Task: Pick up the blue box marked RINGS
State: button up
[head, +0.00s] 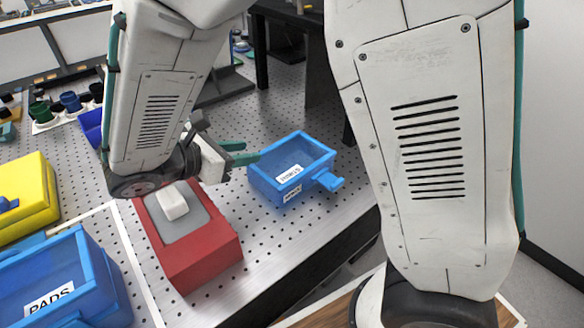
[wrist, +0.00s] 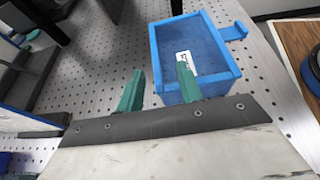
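An open-topped blue box (head: 262,184) stands on the perforated table near its front edge, with a tab handle on its right side. It carries white labels whose small print I cannot read for sure. It also shows in the wrist view (wrist: 157,58), with a white label inside. My gripper (head: 246,153) is at the box's left side in the head view, its green fingers pointing toward it.
A red block (head: 195,265) with a grey top and white piece sits left of the box, below my arm. Another blue box marked PADS (head: 95,285) and a yellow box (head: 25,195) lie farther left. A dark post (head: 260,55) stands behind.

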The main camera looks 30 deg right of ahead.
aim_at(271, 147)
jog(key=shift+w+a+f, duration=0.1)
jog(key=shift+w+f, duration=0.05)
jog(key=shift+f, duration=0.05)
jog(key=shift+w+d+f, duration=0.1)
jog(key=shift+d+f, duration=0.05)
jog(key=shift+d, duration=0.2)
jog(key=x, duration=0.6)
jog(key=shift+w+d+f, duration=0.1)
jog(key=shift+w+d, duration=0.15)
jog(key=shift+w, duration=0.15)
grip_shut()
